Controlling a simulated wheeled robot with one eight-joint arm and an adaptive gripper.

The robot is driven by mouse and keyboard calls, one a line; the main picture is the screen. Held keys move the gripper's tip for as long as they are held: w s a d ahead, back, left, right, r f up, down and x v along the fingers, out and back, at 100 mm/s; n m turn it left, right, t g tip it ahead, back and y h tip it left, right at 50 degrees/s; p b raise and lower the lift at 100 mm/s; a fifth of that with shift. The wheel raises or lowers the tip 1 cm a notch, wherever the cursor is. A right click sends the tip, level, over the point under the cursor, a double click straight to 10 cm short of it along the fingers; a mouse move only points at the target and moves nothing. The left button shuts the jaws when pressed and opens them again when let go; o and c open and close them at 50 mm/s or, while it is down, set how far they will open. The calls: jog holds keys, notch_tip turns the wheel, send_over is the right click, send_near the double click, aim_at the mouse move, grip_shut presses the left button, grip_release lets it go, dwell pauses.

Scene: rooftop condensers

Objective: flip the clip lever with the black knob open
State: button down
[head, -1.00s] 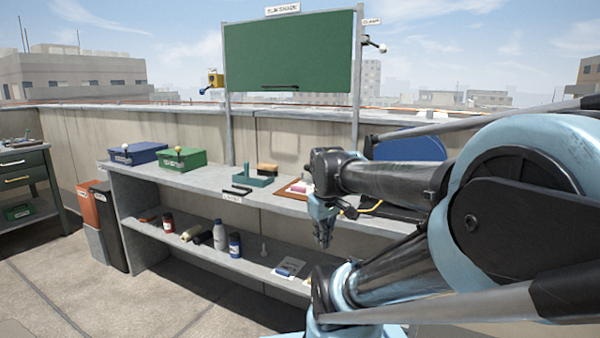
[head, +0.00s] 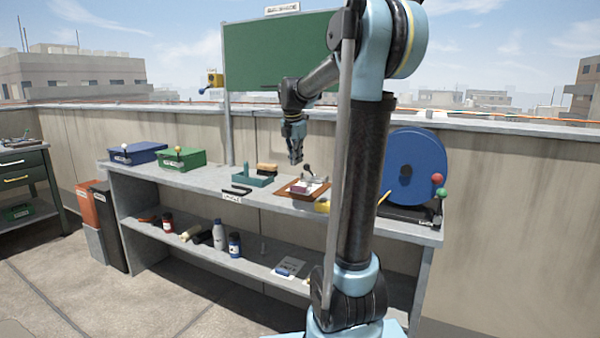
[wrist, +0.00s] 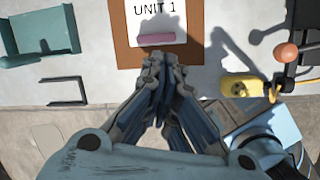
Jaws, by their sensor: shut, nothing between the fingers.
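A brown clipboard (head: 291,193) lies on the bench top. A small metal clip with a black knob (head: 307,170) shows at its back edge; the lever's exact angle is too small to tell. The clipboard (wrist: 125,35) also shows at the top of the wrist view, with a white "UNIT 1" paper (wrist: 157,14) and a pink block (wrist: 156,39) on it. The clip is out of that view. My gripper (head: 296,160) is shut and empty, pointing down above the bench around the clipboard, apart from the knob. It shows in the wrist view (wrist: 160,62) just below the pink block.
A teal holder (head: 251,179) and black handle (head: 236,190) are left of the clipboard. A yellow object (wrist: 245,88) lies nearby. The green board (head: 270,55) rises behind.

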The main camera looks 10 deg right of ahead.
jog(key=w, duration=0.1)
jog(key=w+n, duration=0.2)
jog(key=shift+a+r, duration=0.25)
jog(key=shift+a, duration=0.05)
jog(key=shift+w+f, duration=0.1)
jog(key=x, duration=0.9)
jog(key=shift+f, duration=0.15)
jog(key=shift+w+d+f, duration=0.15)
jog(key=shift+d+f, duration=0.05)
jog(key=shift+w+d+r, duration=1)
jog(key=shift+d+r, duration=0.05)
jog(key=shift+d, duration=0.1)
jog(key=shift+a+r, duration=0.15)
jog(key=shift+r, duration=0.05)
